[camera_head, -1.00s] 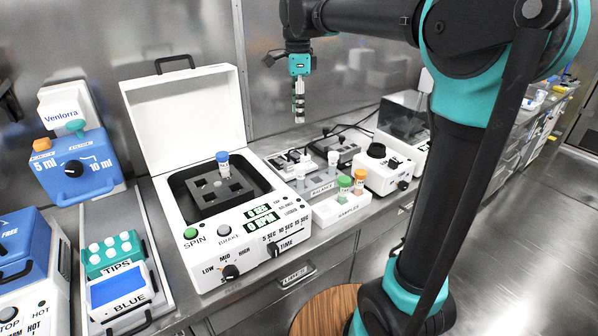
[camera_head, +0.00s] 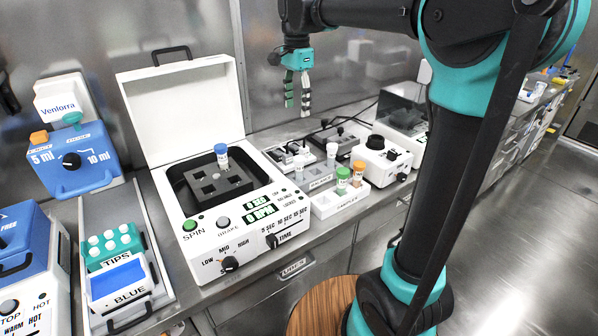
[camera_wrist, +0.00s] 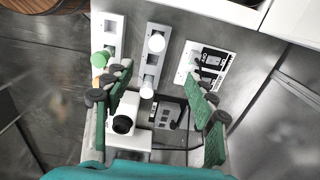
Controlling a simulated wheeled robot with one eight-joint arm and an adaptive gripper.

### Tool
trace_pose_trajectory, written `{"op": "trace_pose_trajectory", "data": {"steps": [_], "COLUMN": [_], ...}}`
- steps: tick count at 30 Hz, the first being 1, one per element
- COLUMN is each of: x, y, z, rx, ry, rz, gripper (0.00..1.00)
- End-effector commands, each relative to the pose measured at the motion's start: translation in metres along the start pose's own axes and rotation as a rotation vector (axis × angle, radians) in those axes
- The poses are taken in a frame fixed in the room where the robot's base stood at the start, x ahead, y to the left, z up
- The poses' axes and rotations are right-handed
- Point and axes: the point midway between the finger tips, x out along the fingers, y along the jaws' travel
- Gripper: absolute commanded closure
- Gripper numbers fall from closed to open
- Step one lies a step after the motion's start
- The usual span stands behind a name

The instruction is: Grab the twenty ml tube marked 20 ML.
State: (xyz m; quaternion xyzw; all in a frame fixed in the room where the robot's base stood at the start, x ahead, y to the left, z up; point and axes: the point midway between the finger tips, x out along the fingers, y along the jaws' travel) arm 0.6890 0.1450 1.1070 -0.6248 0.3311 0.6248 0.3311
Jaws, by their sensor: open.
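No 20 ML marking is readable on any tube. A green-capped tube (camera_head: 342,181) and an orange-capped tube (camera_head: 358,174) stand in the white samples rack (camera_head: 348,198). The green cap (camera_wrist: 99,59) shows beside my left finger in the wrist view. White-capped tubes (camera_head: 332,151) stand in the balance rack (camera_head: 320,183); two white caps (camera_wrist: 156,42) show in the wrist view. A blue-capped tube (camera_head: 221,154) stands upright in the open centrifuge (camera_head: 205,262). My gripper (camera_head: 298,108) is open and empty, above and behind the racks; its fingers (camera_wrist: 160,98) are spread wide.
The centrifuge lid (camera_head: 185,110) stands raised to the left of my gripper. A small device (camera_head: 289,155) and a white machine with a black knob (camera_head: 381,160) sit near the racks. A blue 5/10 ml dispenser (camera_head: 75,160) and tips box (camera_head: 110,245) are further left.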

Motion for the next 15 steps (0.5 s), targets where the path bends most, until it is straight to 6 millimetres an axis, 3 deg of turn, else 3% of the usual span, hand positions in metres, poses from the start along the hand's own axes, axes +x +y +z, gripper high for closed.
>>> {"op": "trace_pose_trajectory", "data": {"steps": [15], "x": [0.018], "y": [0.001], "z": [-0.002], "rx": [-0.917], "ry": [0.0], "rz": [0.0], "gripper": [0.43]}}
